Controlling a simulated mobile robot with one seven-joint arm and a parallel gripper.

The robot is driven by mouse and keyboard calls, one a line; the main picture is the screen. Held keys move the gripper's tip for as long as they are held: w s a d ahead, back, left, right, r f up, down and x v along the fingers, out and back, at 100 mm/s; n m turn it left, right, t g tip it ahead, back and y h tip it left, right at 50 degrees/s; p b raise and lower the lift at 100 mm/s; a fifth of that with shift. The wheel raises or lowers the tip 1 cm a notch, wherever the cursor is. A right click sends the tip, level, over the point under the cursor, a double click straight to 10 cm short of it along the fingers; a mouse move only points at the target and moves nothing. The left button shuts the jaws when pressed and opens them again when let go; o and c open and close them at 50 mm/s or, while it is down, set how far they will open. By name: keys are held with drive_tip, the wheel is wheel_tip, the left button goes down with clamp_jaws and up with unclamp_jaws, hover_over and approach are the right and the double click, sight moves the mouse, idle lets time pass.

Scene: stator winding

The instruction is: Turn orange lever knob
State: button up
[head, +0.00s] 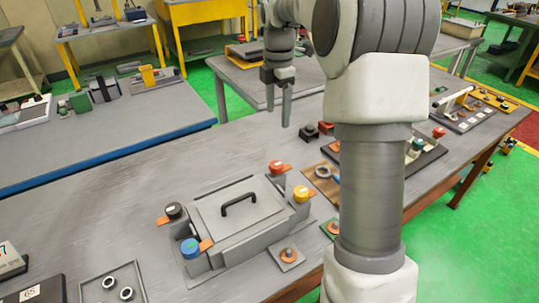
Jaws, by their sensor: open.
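A grey box (236,230) with a black-handled lid stands on the grey workbench. An orange round piece (288,255) sits on a small grey plate right of the box. I cannot tell which of these is the orange lever knob. My gripper (278,112) is open and empty, pointing down above the bench behind the box, apart from every knob. My arm hides part of the bench's right side.
A tray with rings (88,290) lies at the front left. Small red and black blocks (318,130) lie behind the box to the right. A dark board with coloured knobs (428,150) is farther right. Another blue-edged bench (150,130) stands behind.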

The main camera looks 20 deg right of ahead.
sight(276, 164)
drive_tip(key=shift+n, duration=0.4)
drive_tip(key=f, duration=1.2)
drive_tip(key=w+f, duration=0.1)
drive_tip(key=f, duration=0.5)
drive_tip(key=shift+d+f+b, duration=0.15)
drive_tip(key=shift+d+b, duration=0.05)
drive_tip(key=shift+b, duration=0.2)
clamp_jaws()
